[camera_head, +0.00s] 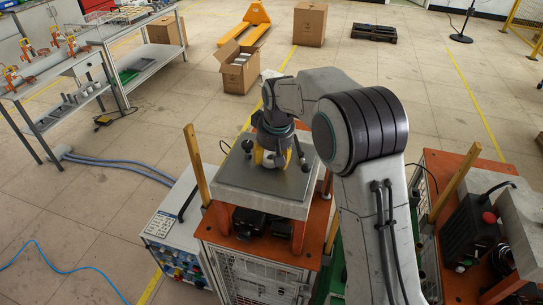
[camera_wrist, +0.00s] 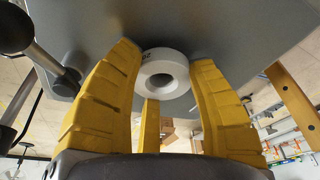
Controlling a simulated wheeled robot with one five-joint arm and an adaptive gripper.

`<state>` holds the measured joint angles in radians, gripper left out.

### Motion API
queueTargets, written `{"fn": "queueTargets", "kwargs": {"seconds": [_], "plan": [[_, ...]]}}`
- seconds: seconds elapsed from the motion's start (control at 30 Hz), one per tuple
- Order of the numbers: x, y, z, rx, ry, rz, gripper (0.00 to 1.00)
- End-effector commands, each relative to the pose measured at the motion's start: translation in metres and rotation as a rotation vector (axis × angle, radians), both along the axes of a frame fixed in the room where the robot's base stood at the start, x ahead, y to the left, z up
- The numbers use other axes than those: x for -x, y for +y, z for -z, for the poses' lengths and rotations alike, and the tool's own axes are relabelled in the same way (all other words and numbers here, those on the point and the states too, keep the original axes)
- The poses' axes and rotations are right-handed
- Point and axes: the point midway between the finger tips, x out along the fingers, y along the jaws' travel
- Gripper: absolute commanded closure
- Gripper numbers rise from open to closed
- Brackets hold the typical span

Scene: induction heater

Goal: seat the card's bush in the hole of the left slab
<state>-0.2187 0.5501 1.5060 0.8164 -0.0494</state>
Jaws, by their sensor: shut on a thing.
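The left slab (camera_head: 232,178) is a thick grey plate on an orange stand in the middle of the head view. It fills the top of the wrist view as a grey surface (camera_wrist: 240,22). My gripper (camera_head: 270,160), with yellow fingers, points down over the slab's middle. In the wrist view the fingers close around a pale ring-shaped bush (camera_wrist: 165,64) with a round bore. The bush is close to the slab face; I cannot tell whether it touches or sits in the hole. The slab's hole is hidden behind the bush and gripper.
Dark knobbed posts (camera_head: 247,147) stand on the slab near my gripper. Wooden uprights (camera_head: 196,165) rise beside the stand. A control box (camera_head: 180,235) is at left. Another orange bench (camera_head: 450,170) with a dark device (camera_head: 470,232) is at right. My arm covers the space between.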

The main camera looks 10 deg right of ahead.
Motion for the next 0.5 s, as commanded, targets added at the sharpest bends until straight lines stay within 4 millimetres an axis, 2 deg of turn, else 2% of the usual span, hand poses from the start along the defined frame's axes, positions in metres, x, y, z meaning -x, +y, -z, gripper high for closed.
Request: {"fn": "queueTargets", "kwargs": {"seconds": [0.1,0.13,0.37,0.5], "plan": [[0.0000,0.0000,-0.0001,0.000,0.000,0.000,0.85],[0.0001,0.0000,-0.0001,0.000,0.001,0.000,0.45],[0.0005,-0.0001,0.0004,0.001,0.002,0.000,0.25],[0.0008,-0.0003,0.0009,0.001,0.004,0.000,0.23]]}}
